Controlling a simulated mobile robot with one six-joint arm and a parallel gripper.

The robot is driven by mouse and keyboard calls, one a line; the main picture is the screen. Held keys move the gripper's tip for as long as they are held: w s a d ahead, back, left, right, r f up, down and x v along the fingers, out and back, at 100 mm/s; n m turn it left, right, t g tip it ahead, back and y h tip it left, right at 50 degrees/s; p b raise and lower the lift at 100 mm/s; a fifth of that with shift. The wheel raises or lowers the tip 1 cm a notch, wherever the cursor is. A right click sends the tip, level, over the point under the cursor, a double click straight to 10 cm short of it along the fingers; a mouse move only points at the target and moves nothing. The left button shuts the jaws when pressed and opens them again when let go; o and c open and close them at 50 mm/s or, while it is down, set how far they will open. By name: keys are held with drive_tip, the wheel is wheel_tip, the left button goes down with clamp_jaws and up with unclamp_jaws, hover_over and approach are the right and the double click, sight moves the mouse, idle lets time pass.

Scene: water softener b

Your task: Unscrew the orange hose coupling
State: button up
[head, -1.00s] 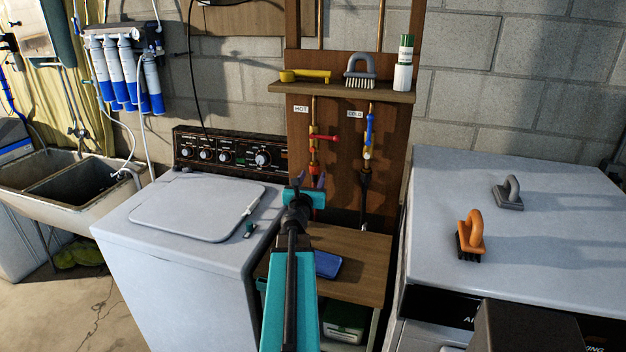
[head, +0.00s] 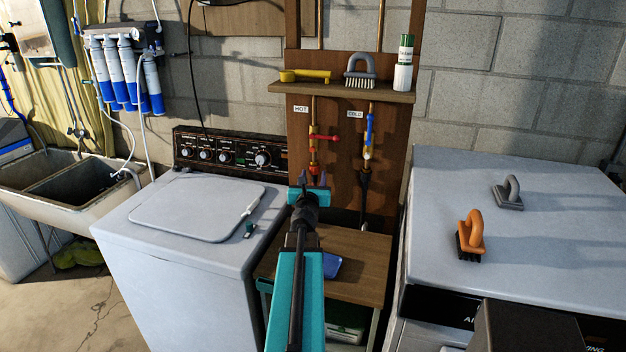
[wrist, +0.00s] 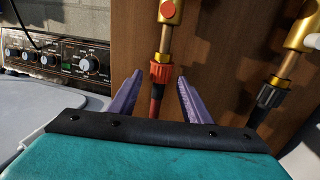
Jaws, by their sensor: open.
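The orange hose coupling (wrist: 159,73) sits under a brass valve fitting (wrist: 167,36) in the wrist view, with a dark red hose (wrist: 155,105) hanging below it. In the head view the coupling shows small on the hot pipe (head: 314,172), just above my gripper. My gripper (wrist: 154,80) is open. Its two purple fingers stand left and right of the coupling in the wrist picture, and nothing is between them that I can see touched. The gripper also shows in the head view (head: 313,180). How far it is from the coupling is hard to tell.
A dark coupling (wrist: 268,96) hangs on the cold line to the right. A washer (head: 180,250) stands left and a white machine (head: 560,230) right, bearing an orange brush (head: 470,236). A low wooden table (head: 360,275) lies below. A shelf (head: 340,92) sits above the valves.

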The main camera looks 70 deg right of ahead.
drive_tip(key=shift+x, duration=0.95)
drive_tip(key=shift+r, duration=0.4)
drive_tip(key=c, duration=1.1)
drive_tip(key=shift+w+g, duration=0.1)
drive_tip(key=shift+g, duration=0.2)
drive_tip(key=shift+r+m+g, duration=0.1)
drive_tip(key=shift+m+g, duration=0.2)
drive_tip(key=shift+m, duration=0.1)
